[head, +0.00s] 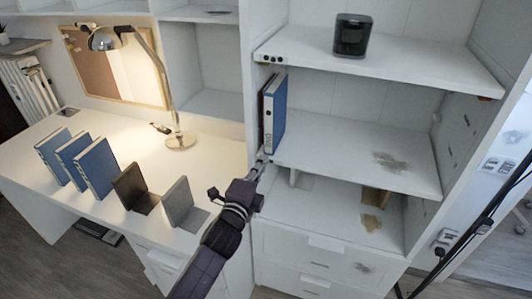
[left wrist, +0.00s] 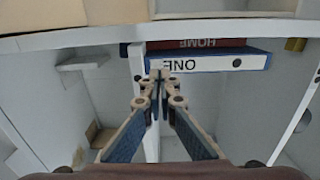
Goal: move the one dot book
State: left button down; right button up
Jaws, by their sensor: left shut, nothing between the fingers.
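The one dot book (head: 278,113) is a blue binder standing upright at the left end of the middle shelf. In the left wrist view its white spine (left wrist: 205,63) reads ONE and has one dark dot. My left gripper (head: 262,160) is shut and empty. Its tips (left wrist: 160,76) are just in front of the shelf edge, close to the lower part of the spine. I cannot tell whether they touch it. My right gripper is not in view.
A dark red book (left wrist: 205,44) marked HOME stands against the blue one. The shelf (head: 340,148) is free to its right. A black speaker-like box (head: 351,36) is on the shelf above. The desk holds blue binders (head: 95,168), bookends (head: 133,188) and a lamp (head: 180,140).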

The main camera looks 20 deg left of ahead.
aim_at(269, 150)
pick_arm(q)
jog(key=shift+w+p, duration=0.3)
jog(key=shift+w, duration=1.5)
jog(key=shift+w+d+b, duration=0.15)
jog(key=shift+w+b, duration=0.65)
jog(key=shift+w, duration=1.85)
jog(key=shift+s+f, duration=0.1)
